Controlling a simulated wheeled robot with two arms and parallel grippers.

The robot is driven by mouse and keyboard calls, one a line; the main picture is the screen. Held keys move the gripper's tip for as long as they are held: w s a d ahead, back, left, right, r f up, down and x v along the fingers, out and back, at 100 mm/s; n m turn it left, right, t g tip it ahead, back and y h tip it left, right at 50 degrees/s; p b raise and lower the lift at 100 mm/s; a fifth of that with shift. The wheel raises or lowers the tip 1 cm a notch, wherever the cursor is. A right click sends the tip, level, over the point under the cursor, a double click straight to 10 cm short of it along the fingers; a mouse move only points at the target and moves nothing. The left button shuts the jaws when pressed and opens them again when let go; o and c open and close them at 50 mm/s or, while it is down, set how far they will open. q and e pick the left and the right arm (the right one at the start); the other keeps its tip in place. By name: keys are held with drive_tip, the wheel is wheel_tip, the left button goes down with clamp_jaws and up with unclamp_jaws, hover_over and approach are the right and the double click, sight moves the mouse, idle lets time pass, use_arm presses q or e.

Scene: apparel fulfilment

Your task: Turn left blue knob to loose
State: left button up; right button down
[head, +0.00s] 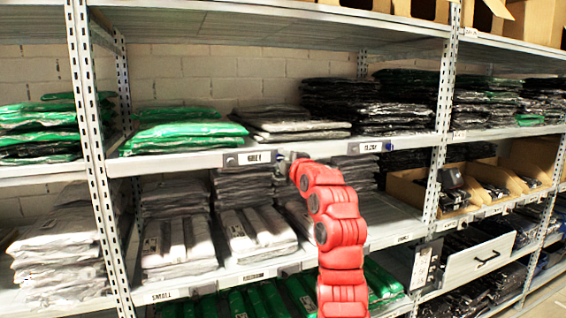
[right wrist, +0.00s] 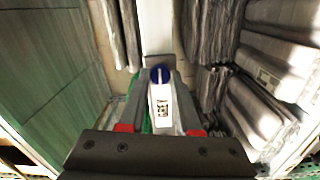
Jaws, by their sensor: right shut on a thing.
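The blue knob (right wrist: 160,74) shows in the right wrist view as a small round blue piece with a pale bar across it, at the end of a white body carrying a printed code. My right gripper (right wrist: 161,80) has its fingertips on either side of the knob and is shut on it. In the head view my red right arm rises from below, and its gripper (head: 289,161) is at the shelf edge just right of a label (head: 250,158) reading "GREY". The knob is hidden there by the gripper. My left gripper is not in view.
Shelves (head: 200,161) hold stacks of green (head: 185,135), grey and black bagged garments. Steel uprights (head: 92,150) stand left and right of the arm. Cardboard bins (head: 430,190) sit at right. Bagged stacks lie close behind and below the gripper.

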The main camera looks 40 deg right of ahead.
idle(0.5)
drive_tip(key=c, duration=0.6)
unclamp_jaws()
drive_tip(key=shift+s, duration=0.1)
drive_tip(key=b+v, duration=0.4)
drive_tip(key=v, duration=1.3)
drive_tip(key=shift+a, duration=0.1)
